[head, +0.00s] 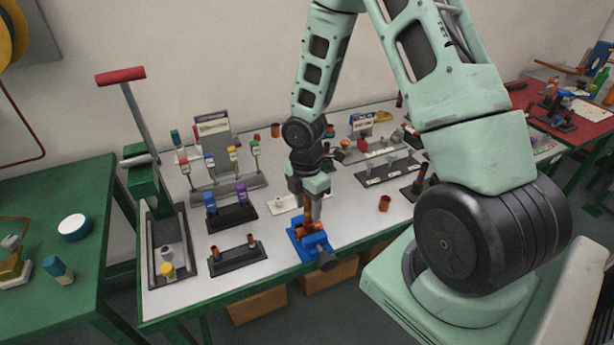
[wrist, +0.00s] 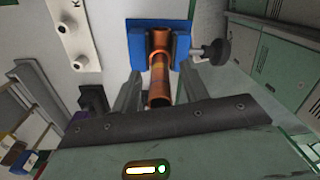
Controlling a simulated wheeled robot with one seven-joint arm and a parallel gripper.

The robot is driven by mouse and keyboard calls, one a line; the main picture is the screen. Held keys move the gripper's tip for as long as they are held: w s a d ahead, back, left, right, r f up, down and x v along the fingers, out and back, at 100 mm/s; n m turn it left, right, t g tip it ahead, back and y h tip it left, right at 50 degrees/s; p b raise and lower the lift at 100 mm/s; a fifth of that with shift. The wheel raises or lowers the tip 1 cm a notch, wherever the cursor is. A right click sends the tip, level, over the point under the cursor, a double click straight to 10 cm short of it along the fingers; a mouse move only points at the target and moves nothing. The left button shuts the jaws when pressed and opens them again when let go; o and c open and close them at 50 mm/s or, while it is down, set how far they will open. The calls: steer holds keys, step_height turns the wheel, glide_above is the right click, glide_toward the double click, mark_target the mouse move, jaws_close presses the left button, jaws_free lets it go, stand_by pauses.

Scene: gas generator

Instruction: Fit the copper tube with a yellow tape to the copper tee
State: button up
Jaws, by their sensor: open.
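The copper tee (head: 311,228) sits in the jaws of a blue vise (head: 297,241) at the table's front edge; the wrist view also shows the tee (wrist: 160,40). The copper tube (wrist: 158,88) has a yellowish band near its tee end. It stands upright at the tee, its end appearing to meet the tee's opening; how deep it sits is hidden. My gripper (head: 313,200) is above the vise. In the wrist view its two fingers (wrist: 160,78) are spread on either side of the tube, with visible gaps.
The vise's dark handle knob (wrist: 212,52) sticks out beside it. A black holder with two short copper pieces (head: 238,257) stands to the left. A loose copper fitting (head: 384,203) lies to the right. A white block (head: 284,203) is just behind the vise.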

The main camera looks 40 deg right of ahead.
step_height(320, 180, up, 16)
steer(key=w+p, duration=0.1)
steer(key=shift+d+r, duration=0.15)
steer(key=shift+d, duration=0.05)
steer(key=shift+w, duration=0.1)
stand_by(0.4)
steer(key=s+a+r+m+b, duration=0.1)
steer(key=s+a+r+m, duration=0.1)
steer(key=s+a+m, duration=0.3)
steer(key=s+a+r+m+t+b, duration=0.1)
steer(key=s+a+m, duration=0.4)
steer(key=s+a, duration=0.9)
steer(key=a, duration=0.4)
steer(key=shift+r, duration=0.35)
steer(key=shift+w, duration=0.1)
